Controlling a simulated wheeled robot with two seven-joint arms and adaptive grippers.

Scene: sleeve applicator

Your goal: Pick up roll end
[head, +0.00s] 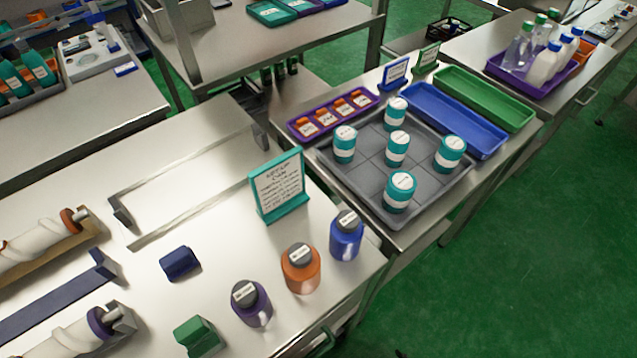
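Two white rolls lie at the left edge in the head view. The upper roll (38,240) has an orange end ring (71,219) and a pale core stub, and sits over a tan strip. The lower roll (68,340) has a purple end ring (99,322) beside a grey bracket (124,319). Both rolls are cut off by the picture's left edge, so their far ends are hidden. I cannot tell a loose end on either roll. Neither of my grippers is in view.
A blue block (180,263), a green block (199,337), and purple (251,303), orange (301,268) and blue (346,235) bottles stand on the metal table. A teal-framed sign (277,186) stands behind. A grey tray (365,178) holds several teal-and-white jars.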

